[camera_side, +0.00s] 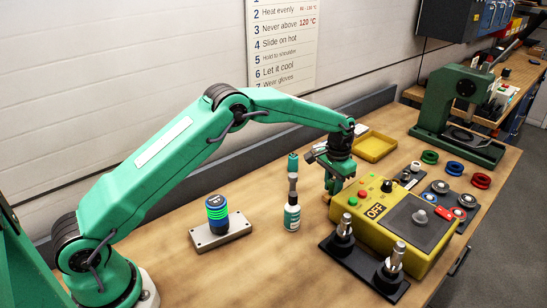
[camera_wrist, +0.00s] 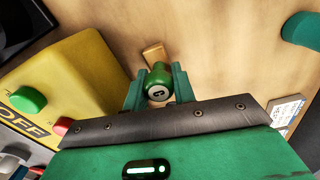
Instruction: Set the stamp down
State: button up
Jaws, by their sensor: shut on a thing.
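The stamp shows in the wrist view as a green knob handle (camera_wrist: 158,78) with a pale round mark on its end and a wooden part (camera_wrist: 153,54) beyond it. My gripper (camera_wrist: 154,90) is shut on the green handle, one green finger on each side. In the side view my gripper (camera_side: 336,187) points down at the left end of the yellow control box, low over the wooden table (camera_side: 265,265). Only a small wooden bit of the stamp (camera_side: 326,197) shows there. I cannot tell whether its base touches the table.
The yellow control box (camera_side: 358,217) with buttons and an OFF label stands close on the right. A teal-capped bottle (camera_side: 292,216) stands left, beside a grey plate (camera_side: 233,235) bearing a green-ringed cylinder. A yellow tray (camera_side: 375,147) lies behind. A black stand (camera_side: 350,266) is in front.

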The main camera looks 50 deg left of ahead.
aim_at(334, 179)
jog(key=shift+f, duration=0.1)
jog(key=o, duration=1)
notch_tip(334, 179, up, 12)
jog(key=shift+f, duration=0.1)
jog(key=shift+r, duration=0.25)
jog(key=shift+r, duration=0.1)
dwell(0.3)
